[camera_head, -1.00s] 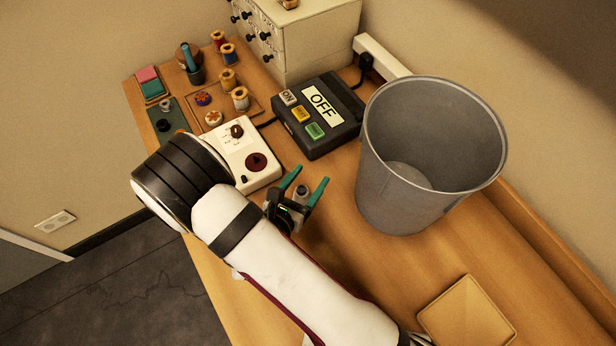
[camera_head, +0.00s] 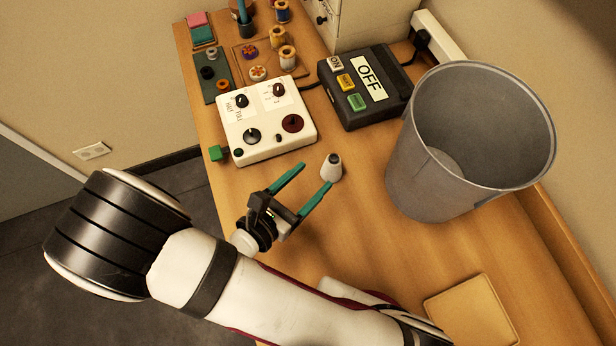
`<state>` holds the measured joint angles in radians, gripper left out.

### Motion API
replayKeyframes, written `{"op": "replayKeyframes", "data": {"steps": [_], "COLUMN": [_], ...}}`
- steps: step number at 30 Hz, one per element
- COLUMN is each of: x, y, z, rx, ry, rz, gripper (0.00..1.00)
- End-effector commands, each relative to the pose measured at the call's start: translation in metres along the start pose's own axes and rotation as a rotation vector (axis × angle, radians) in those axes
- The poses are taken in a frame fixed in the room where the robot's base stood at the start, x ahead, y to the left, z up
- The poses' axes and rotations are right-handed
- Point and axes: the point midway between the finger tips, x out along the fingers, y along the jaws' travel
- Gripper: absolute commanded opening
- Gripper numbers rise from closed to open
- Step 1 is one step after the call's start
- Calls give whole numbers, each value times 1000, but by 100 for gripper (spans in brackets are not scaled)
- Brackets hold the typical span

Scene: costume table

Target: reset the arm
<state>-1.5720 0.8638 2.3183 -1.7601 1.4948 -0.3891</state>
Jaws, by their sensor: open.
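My gripper (camera_head: 316,184) is open, with two teal fingers spread apart and nothing between them. It hangs over the front left part of the wooden table (camera_head: 370,262). My white and black arm reaches to it from the bottom of the view. A small grey and white object with a dark top (camera_head: 331,167) stands just beyond the fingertips, close to the right one; I cannot tell whether they touch. A white control box (camera_head: 268,122) with knobs lies behind the gripper, apart from it.
A grey bin (camera_head: 420,175) stands at the right. A black box labelled OFF (camera_head: 366,88) with coloured buttons is at the back. Spools (camera_head: 287,58) and a drawer cabinet (camera_head: 365,22) stand behind. A tan pad (camera_head: 472,312) lies at the front right.

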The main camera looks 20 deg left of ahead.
Motion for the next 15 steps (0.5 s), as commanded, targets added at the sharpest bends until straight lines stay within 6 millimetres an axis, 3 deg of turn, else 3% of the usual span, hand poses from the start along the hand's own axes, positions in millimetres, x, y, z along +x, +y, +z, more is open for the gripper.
{"op": "replayKeyframes", "data": {"steps": [8, 10, 11, 13, 15], "x": [1, 7, 12, 23, 23], "y": [-1, -11, -21, -64, -129], "z": [1, 14, 26, 61, 92], "rx": [8, 97, 177, 459, 813], "ry": [0, -5, -12, -46, -94], "rz": [-6, -73, -135, -370, -720], "gripper": [67, 67, 67, 67, 67]}}
